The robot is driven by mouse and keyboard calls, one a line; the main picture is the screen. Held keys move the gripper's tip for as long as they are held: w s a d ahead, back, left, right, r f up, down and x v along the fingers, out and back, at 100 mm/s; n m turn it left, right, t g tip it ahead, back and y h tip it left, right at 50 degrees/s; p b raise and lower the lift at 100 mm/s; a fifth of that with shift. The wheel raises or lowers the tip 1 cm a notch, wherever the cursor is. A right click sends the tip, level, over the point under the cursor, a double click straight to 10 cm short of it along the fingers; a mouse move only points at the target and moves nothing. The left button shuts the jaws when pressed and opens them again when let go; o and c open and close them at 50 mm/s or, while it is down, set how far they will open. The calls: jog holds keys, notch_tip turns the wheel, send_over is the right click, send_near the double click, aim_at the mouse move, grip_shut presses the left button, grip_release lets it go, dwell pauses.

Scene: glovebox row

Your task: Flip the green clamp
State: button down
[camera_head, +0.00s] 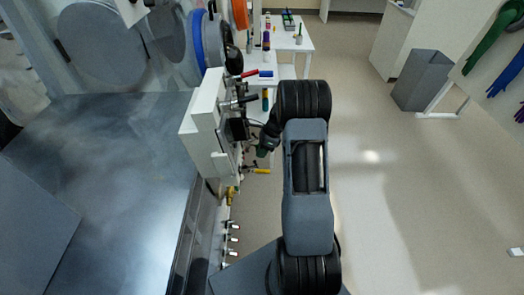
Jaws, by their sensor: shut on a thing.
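The green clamp (262,152) is on the right side of a white door-like panel (203,120), at the left of my arm. Only a small dark green part of it shows. My gripper (258,143) is at this part and shut on it. The dark wrist and fingers hide most of the clamp, so its exact tilt cannot be told.
A grey worktop (110,170) lies left. White tables (292,42) stand behind. Open floor (400,190) lies right, with a grey bin (420,80).

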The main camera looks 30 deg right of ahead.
jog(key=c, duration=1.1)
grip_release()
jog(key=b+v, duration=0.2)
jog(key=v, duration=1.1)
jog(key=shift+d+r, duration=0.2)
jog(key=shift+r, duration=0.15)
jog(key=shift+s, duration=0.1)
jog(key=shift+c, duration=0.5)
